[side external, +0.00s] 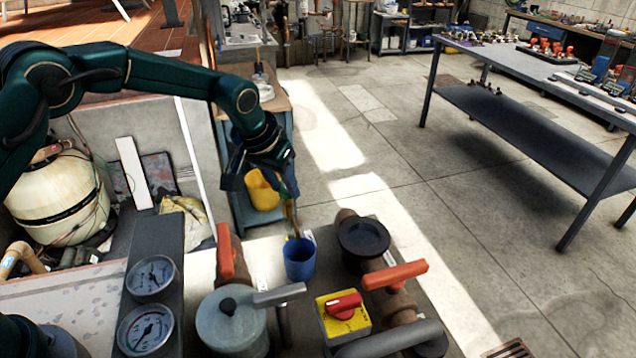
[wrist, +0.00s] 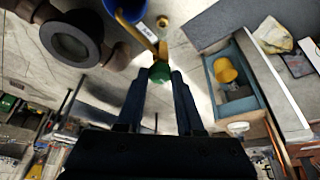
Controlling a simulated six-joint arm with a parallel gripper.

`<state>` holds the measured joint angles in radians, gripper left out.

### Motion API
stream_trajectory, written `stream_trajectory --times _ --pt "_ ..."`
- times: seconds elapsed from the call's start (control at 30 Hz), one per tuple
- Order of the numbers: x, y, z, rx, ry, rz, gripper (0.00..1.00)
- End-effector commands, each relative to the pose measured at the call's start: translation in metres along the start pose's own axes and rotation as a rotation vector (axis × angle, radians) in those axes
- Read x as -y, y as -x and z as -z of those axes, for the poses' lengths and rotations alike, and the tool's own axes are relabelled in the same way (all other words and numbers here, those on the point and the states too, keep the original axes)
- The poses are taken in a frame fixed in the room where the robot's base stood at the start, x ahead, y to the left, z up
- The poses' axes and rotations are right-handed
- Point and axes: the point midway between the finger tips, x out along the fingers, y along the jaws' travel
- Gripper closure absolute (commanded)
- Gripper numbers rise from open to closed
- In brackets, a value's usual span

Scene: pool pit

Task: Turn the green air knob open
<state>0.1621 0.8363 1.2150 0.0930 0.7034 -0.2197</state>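The green air knob (wrist: 160,72) shows in the wrist view at the end of a brass-coloured pipe (wrist: 138,32). It lies between the tips of my gripper (wrist: 160,78), whose two dark fingers stand apart on either side of it. Whether the fingertips touch the knob is not clear. In the side view my gripper (side external: 284,188) points down just above the brass pipe (side external: 292,220), behind the blue cup (side external: 299,260). The knob is mostly hidden there by the fingers.
Close by stand a grey-lidded pot (side external: 230,318), a dark-capped pipe (side external: 364,238), orange-handled valves (side external: 395,275), a red switch on a yellow box (side external: 343,306) and two gauges (side external: 150,276). A yellow bucket (side external: 262,190) sits on a shelf behind.

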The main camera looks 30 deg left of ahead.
Motion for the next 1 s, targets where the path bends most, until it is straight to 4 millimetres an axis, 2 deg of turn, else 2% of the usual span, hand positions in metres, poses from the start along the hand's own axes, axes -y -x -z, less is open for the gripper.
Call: stream_trajectory --times 0.47,1.0 --pt "-0.0020 0.0000 0.0002 0.000 0.075 0.032 1.00" --pt "-0.0066 -0.0009 0.0020 -0.003 0.492 0.205 1.00"
